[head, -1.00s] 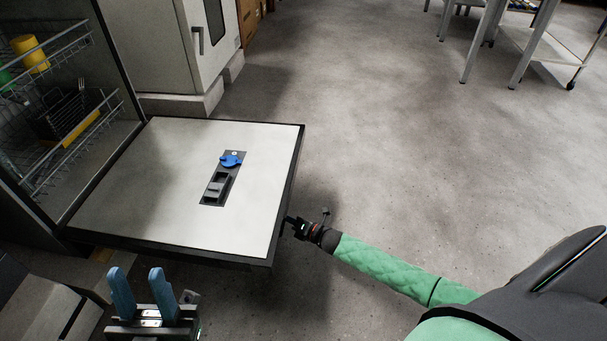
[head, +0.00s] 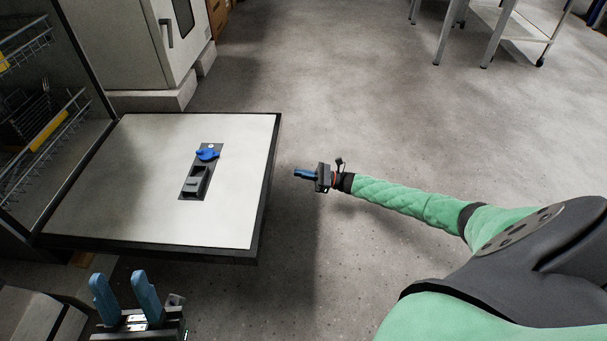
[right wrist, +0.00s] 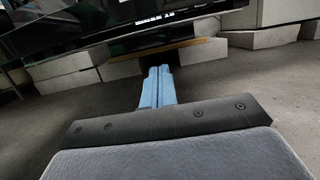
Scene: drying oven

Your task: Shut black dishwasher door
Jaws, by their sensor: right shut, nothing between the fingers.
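The dishwasher door (head: 130,215) lies folded down, roughly level, with its pale inner face up and a black rim. A detergent dispenser with a blue cap (head: 207,154) sits in that face. My right gripper (head: 298,173) is just right of the door's outer edge, apart from it, with its fingers pointing left at the door. In the right wrist view its blue fingers (right wrist: 158,88) are pressed together and empty, with the black door (right wrist: 150,35) ahead and above. My left gripper (head: 125,298) is open and empty in front of the door's near edge.
Wire racks (head: 45,135) with dishes stand inside the dishwasher at left. A white oven cabinet (head: 125,45) on blocks stands behind the door. A metal table (head: 490,35) is far back.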

